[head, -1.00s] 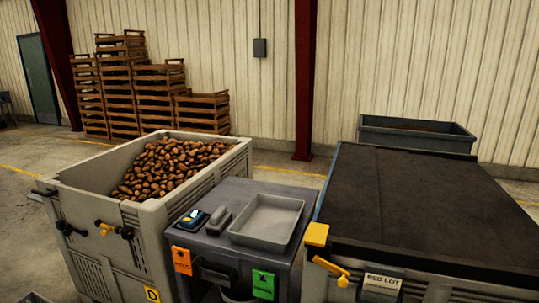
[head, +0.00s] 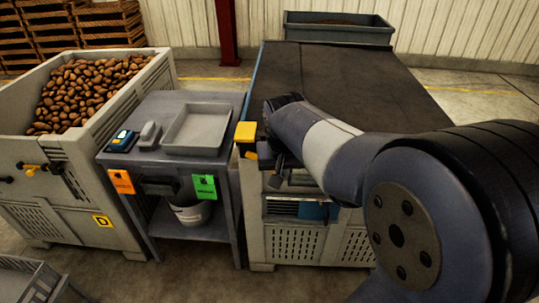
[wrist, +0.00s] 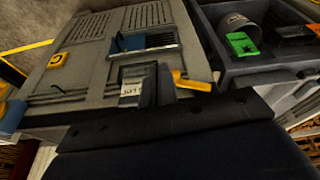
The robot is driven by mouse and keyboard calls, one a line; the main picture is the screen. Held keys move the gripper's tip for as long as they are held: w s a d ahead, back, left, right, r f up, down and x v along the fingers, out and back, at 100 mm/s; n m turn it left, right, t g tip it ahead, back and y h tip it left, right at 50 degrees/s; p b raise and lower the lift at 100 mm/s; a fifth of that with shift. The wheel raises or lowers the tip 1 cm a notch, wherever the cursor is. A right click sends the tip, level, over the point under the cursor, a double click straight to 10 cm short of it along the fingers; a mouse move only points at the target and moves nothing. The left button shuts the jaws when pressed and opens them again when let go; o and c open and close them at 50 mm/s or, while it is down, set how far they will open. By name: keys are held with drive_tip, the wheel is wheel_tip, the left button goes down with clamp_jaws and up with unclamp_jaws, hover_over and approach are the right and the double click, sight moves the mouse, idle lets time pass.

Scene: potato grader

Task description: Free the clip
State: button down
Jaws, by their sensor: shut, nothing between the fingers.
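A yellow clip-like lever (wrist: 192,82) is on the upper front of the dark-topped grey crate, just right of my gripper (wrist: 155,70) in the wrist view. In the head view, part of the lever (head: 251,155) shows below a yellow corner block (head: 246,132). My gripper (head: 277,178) is shut and empty, in front of the crate's upper edge. A pale lot label (wrist: 130,93) is beside the fingers and partly covered by them. I cannot tell whether the fingers touch the label or the crate.
A grey bench (head: 225,180) with a tray (head: 199,128) stands left of the crate, hung with orange (head: 121,182) and green (head: 204,186) tags. A bucket (head: 192,212) is under it. A potato bin (head: 120,118) stands farther left. Open floor lies in front.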

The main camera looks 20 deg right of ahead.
drive_tip(key=w+r+m, duration=0.1)
drive_tip(key=w+r, duration=0.1)
drive_tip(key=w, duration=0.9)
drive_tip(key=d+p+x, duration=0.1)
drive_tip(key=x, duration=1.3)
drive_tip(key=shift+m+h+p, duration=0.3)
